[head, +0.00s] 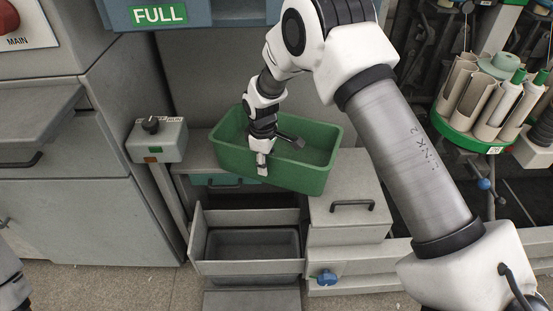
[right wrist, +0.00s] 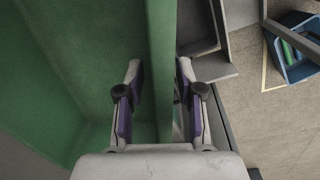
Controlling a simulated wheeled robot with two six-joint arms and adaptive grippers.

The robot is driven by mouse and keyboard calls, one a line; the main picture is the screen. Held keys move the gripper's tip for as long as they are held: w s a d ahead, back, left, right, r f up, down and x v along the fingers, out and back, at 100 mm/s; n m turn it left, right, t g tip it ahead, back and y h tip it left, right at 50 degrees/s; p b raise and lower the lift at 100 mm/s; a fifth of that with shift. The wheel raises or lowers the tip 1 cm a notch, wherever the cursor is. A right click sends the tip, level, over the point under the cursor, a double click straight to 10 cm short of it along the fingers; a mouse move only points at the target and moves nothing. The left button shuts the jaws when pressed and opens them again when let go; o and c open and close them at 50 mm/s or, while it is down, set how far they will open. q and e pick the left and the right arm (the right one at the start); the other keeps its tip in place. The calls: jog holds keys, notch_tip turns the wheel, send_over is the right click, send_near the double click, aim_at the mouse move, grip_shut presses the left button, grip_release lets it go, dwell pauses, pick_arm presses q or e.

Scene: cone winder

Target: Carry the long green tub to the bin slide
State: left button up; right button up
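The long green tub (head: 315,178) sits slightly turned on a grey ledge in the middle of the head view. It looks empty apart from my gripper; the arm covers part of it. My right gripper (head: 262,168) is at its near long wall, pointing down. In the right wrist view the fingers (right wrist: 160,85) straddle the tub's wall (right wrist: 163,50), one inside and one outside. A gap shows between the inner finger and the wall, so the gripper looks open. No part is labelled bin slide; an open grey drawer-like bin (head: 252,267) lies below the tub. My left gripper is out of view.
A grey box with a handle (head: 350,222) stands right of the open bin. A control box with a black knob (head: 155,140) stands left of the tub. A green-based carousel of tubes (head: 470,140) is at right. A blue bin (right wrist: 292,70) shows in the right wrist view.

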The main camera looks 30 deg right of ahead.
jog(key=shift+r, duration=0.1)
grip_shut()
jog(key=shift+r, duration=0.15)
